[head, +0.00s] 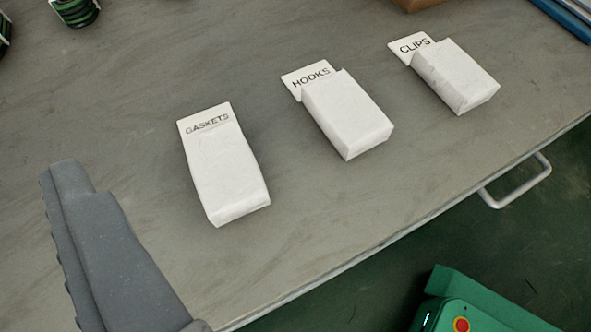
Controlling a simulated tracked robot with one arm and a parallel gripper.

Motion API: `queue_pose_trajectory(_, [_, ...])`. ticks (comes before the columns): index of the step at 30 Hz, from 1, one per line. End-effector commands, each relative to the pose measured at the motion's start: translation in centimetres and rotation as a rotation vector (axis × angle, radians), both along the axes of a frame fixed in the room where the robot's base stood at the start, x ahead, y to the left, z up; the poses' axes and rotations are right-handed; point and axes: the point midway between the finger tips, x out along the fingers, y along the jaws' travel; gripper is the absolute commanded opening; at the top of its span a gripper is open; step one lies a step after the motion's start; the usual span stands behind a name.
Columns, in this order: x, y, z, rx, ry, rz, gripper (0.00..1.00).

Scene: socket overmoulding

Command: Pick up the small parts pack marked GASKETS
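The GASKETS pack (228,178) is a white, slightly bulging pack with a white header card marked GASKETS. It lies on the grey worktop (330,215), left of two similar packs. One grey finger of my gripper (68,185) shows at the lower left, its ridged edge toward the left. It is left of the GASKETS pack and apart from it in the picture. The other finger is not visible, so the opening cannot be judged. Nothing is seen held.
The HOOKS pack (347,112) lies to the right, and the CLIPS pack (455,76) farther right. Green-and-black coils (76,10) sit at the top left, a brown box (418,4) and blue bars (562,18) at the top right. A metal handle (520,188) projects from the worktop's front edge.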

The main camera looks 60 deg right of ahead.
Motion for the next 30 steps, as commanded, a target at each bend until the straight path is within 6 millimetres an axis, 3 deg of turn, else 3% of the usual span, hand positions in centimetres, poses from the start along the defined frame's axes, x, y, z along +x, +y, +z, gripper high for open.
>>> queue_pose_trajectory(1, [-0.9, 0.0, -4.5, -0.044, 0.041, -0.044, 0.89])
queue_pose_trajectory(3, [-2.4, -0.9, -8.6, -0.111, 0.083, -0.112, 0.89])
queue_pose_trajectory(6, [-4.6, -2.3, -12.9, -0.201, 0.133, -0.189, 0.89])
queue_pose_trajectory(9, [-6.1, -3.3, -15.1, -0.263, 0.161, -0.239, 0.89])
queue_pose_trajectory(14, [-6.5, -4.3, -16.2, -0.299, 0.174, -0.271, 0.89])
queue_pose_trajectory(30, [-0.5, -8.0, -19.1, -0.296, 0.174, -0.269, 0.89])
